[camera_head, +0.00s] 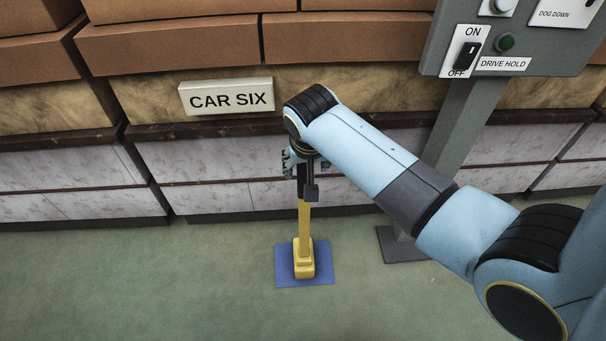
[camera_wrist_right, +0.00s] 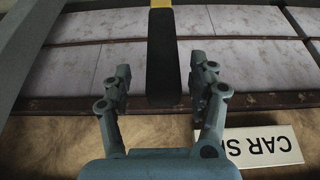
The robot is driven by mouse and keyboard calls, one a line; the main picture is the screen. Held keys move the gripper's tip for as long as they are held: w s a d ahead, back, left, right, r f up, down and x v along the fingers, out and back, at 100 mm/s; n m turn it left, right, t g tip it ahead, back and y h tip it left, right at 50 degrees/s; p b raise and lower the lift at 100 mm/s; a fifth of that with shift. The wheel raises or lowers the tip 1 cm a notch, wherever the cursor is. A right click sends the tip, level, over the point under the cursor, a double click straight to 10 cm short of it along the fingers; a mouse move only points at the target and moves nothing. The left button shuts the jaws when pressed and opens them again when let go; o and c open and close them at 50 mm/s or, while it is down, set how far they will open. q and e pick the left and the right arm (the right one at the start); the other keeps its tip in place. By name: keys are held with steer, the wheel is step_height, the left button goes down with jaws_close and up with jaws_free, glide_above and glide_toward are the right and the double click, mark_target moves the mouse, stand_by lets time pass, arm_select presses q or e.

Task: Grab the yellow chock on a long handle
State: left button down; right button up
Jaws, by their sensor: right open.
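The yellow chock (camera_head: 304,268) stands on a blue mat (camera_head: 284,272) on the floor, with its long yellow handle (camera_head: 304,218) rising upright. The handle's upper end has a black grip (camera_wrist_right: 162,55), which shows between my right fingers in the right wrist view. My right gripper (camera_head: 301,165) is at the top of the handle in the head view. In the right wrist view, my right gripper (camera_wrist_right: 160,82) is open, one finger on each side of the black grip, with gaps on both sides. The arm hides part of the handle's top. My left gripper is not in view.
A wall of brown and pale blocks with a "CAR SIX" sign (camera_head: 227,97) stands close behind the handle. A grey control post (camera_head: 460,125) with an ON/OFF switch panel stands to the right, behind my right arm. The green floor is clear at the left.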

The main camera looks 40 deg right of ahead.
steer(key=b+x, duration=0.2)
steer(key=x, duration=0.2)
steer(key=shift+w+f, duration=0.1)
steer(key=shift+w, duration=0.15)
steer(key=shift+w+d+f+b, duration=0.1)
steer(key=shift+w+f+b, duration=0.1)
steer(key=shift+f+b, duration=0.15)
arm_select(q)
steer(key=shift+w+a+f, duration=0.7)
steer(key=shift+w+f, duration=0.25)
arm_select(e)
steer(key=shift+r, duration=0.1)
jaws_close()
steer(key=shift+w+r, duration=0.15)
